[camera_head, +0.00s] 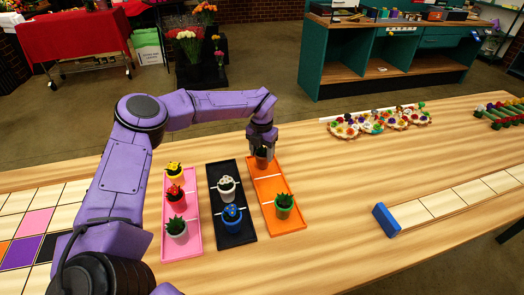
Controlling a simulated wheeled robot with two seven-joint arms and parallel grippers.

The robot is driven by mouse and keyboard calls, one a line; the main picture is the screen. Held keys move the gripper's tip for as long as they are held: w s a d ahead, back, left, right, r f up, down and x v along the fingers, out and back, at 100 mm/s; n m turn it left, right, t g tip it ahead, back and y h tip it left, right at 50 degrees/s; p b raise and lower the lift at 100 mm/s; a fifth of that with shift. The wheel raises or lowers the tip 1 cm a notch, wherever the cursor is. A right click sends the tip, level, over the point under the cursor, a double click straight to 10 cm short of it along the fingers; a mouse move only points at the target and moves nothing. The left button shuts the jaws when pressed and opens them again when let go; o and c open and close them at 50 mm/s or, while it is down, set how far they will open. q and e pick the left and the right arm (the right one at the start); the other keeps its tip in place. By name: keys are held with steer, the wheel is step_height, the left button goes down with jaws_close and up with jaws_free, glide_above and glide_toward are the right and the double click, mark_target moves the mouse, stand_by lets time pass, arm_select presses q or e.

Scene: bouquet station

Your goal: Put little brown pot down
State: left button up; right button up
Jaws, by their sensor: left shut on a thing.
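The little brown pot (262,162) with a dark green plant is at the far end of the orange tray (276,184). My left gripper (262,149) comes down from above and is shut on it. The gripper partly covers the pot and plant, and I cannot tell whether the pot's base touches the tray. My right gripper is not in view.
The black tray (231,235) holds a white pot (227,189) and a blue pot (232,218). The pink tray (197,240) holds several pots. The table to the right is mostly clear, with a blue block (386,220).

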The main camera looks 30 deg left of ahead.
arm_select(q)
steer(key=shift+f, duration=0.1)
steer(key=shift+w+f, duration=0.25)
steer(key=shift+f, duration=0.05)
steer(key=o, duration=1.3)
steer(key=shift+w+f, duration=0.1)
steer(key=shift+w, duration=0.2)
steer(key=shift+s, duration=0.25)
steer(key=shift+s+r, duration=0.1)
steer(key=shift+r, duration=0.6)
step_height(320, 180, up, 11)
steer(key=shift+d+f+b, duration=0.15)
steer(key=shift+b, duration=1.1)
steer(key=shift+r, duration=0.25)
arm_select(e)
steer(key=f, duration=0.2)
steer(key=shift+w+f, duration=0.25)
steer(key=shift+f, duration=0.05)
